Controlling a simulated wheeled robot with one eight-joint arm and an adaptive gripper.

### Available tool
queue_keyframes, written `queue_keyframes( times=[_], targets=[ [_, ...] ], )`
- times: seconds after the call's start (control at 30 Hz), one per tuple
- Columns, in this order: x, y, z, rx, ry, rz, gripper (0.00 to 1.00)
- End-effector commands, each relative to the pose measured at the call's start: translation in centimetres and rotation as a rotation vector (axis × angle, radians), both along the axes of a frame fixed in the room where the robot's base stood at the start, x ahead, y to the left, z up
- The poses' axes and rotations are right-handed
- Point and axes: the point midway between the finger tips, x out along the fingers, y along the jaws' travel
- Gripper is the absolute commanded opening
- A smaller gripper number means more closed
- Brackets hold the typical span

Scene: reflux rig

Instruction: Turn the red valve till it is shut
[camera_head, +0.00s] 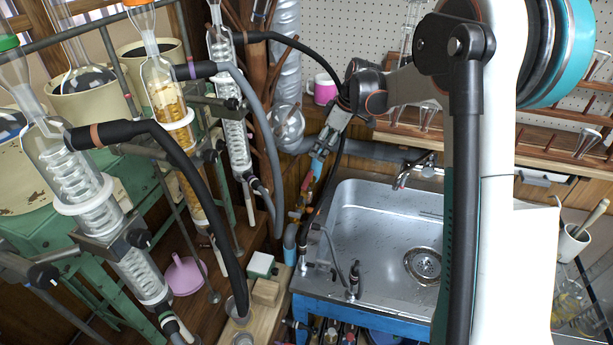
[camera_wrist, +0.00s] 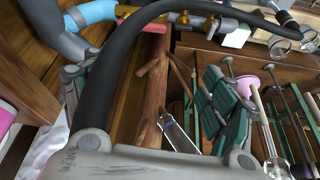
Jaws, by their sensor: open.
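A reddish valve part (camera_wrist: 150,27) shows at the top of the wrist view, on a pipe run with brass-coloured fittings (camera_wrist: 183,19) beside a light blue pipe piece (camera_wrist: 90,13). In the head view the same fittings (camera_head: 297,214) stand left of the sink, small and partly hidden. My gripper (camera_head: 319,160) is open and points down near the upper end of this pipe run, above and behind the fittings. I see nothing held in it. The valve's handle angle is too unclear to tell.
A black hose (camera_wrist: 95,90) crosses close in front of the wrist camera. The steel sink (camera_head: 372,235) with its tap (camera_head: 412,172) lies to the right. Glass condensers (camera_head: 235,140) and grey hoses stand to the left. A pink mug (camera_head: 325,88) stands behind my gripper.

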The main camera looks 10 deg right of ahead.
Motion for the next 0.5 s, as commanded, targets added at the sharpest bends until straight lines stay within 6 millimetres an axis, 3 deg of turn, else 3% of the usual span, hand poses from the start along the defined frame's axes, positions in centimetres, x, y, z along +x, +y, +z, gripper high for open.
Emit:
queue_keyframes(
  times=[0.03,0.2,0.5],
  targets=[
    [1.0,-0.4,-1.4,0.004,0.001,0.026,0.77],
    [2.7,-1.0,-4.3,0.016,0.001,0.097,0.77],
    [3.4,-0.7,-6.6,0.02,0.0,0.123,0.77]
  ],
)
